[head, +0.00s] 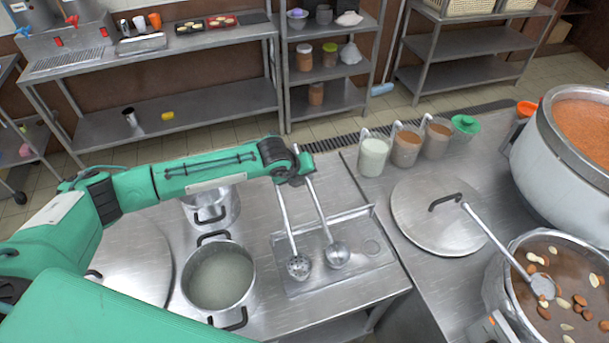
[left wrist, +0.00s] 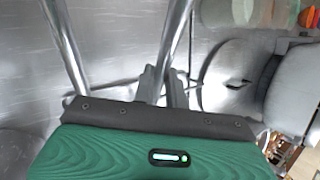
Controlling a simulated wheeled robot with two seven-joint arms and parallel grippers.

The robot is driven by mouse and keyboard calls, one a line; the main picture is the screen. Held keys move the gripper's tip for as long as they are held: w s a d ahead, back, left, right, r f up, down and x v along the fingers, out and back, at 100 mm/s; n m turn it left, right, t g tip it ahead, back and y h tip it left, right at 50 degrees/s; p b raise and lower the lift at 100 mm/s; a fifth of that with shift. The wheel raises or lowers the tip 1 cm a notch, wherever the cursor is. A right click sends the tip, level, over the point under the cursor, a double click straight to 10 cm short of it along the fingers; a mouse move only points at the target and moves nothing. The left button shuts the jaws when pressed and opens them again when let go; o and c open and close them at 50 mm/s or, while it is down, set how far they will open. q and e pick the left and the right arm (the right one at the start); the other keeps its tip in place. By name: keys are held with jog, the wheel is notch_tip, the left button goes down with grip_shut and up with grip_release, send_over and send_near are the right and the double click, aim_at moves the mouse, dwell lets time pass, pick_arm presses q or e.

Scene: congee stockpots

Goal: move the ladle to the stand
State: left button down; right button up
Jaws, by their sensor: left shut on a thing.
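My left gripper (head: 300,178) is shut on the upper handle of the solid-bowled ladle (head: 337,254). In the left wrist view, that steel handle (left wrist: 181,30) passes between the two fingers (left wrist: 165,85). The ladle hangs bowl-down over the shallow steel stand (head: 305,284); I cannot tell whether its bowl touches it. A slotted ladle (head: 298,266) is just left of it, also bowl-down over the stand. Its handle (left wrist: 65,45) runs outside my fingers; its top is hidden behind my arm. My right gripper is not in view.
A pot of pale congee (head: 221,278) stands left of the stand, with another pot (head: 212,208) behind. Right are a round lid (head: 425,222), several jars (head: 407,146) and a brown stew pot (head: 565,285) holding another ladle (head: 495,240). Bare counter lies behind the stand.

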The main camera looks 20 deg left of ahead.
pick_arm(q)
jog(key=shift+f, duration=0.1)
jog(key=c, duration=1.3)
grip_release()
jog(key=shift+c, duration=0.2)
jog(key=b+v, duration=0.3)
jog(key=v, duration=1)
jog(key=shift+s+r+b, duration=0.3)
jog(key=shift+a, duration=0.15)
jog(key=shift+f, duration=0.1)
